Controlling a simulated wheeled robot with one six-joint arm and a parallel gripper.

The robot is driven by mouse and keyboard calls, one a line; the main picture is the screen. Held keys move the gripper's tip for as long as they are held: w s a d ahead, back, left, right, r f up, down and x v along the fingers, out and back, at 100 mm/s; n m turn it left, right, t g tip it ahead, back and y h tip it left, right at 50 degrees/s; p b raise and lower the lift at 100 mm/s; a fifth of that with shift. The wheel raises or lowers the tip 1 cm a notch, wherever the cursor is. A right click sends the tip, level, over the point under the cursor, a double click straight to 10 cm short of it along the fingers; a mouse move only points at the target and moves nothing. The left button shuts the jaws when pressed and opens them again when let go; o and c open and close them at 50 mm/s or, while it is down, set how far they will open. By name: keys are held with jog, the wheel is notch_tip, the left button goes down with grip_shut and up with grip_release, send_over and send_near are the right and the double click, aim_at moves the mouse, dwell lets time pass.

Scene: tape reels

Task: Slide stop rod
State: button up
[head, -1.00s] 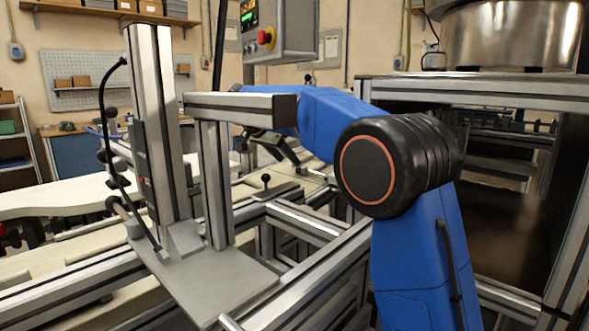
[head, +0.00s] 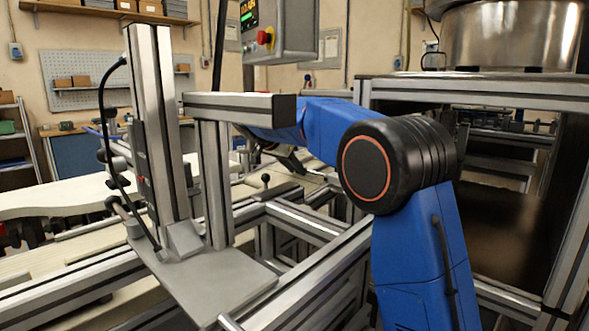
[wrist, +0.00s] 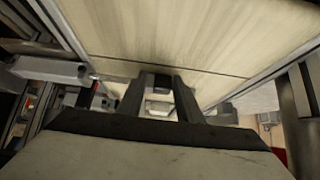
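My gripper (wrist: 160,88) shows in the wrist view with its two dark fingers spread apart. A dark block and a pale block (wrist: 158,106) show in the gap between the fingers; I cannot tell whether the fingers touch them. In the head view my gripper (head: 290,158) is partly hidden behind a horizontal metal beam and my blue arm. A short upright rod with a black ball knob (head: 265,179) stands on a flat plate, below and left of the gripper in the picture. I cannot tell for sure that this is the stop rod.
A metal column (head: 158,130) with a black cable stands on a grey plate (head: 225,282) at left. The horizontal beam (head: 240,105) crosses in front of the gripper. A control box (head: 282,28) hangs above. A pale board (wrist: 190,35) fills the upper wrist view.

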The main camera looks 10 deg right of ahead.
grip_shut()
jog(key=shift+s+d, duration=0.7)
jog(key=shift+s, duration=0.25)
jog(key=shift+s+d, duration=0.65)
jog(key=shift+s, duration=0.3)
jog(key=o, duration=1.1)
grip_release()
jog(key=shift+c, duration=0.2)
jog(key=v, duration=1.7)
jog(key=shift+a, duration=0.2)
jog(key=shift+s+r, duration=0.1)
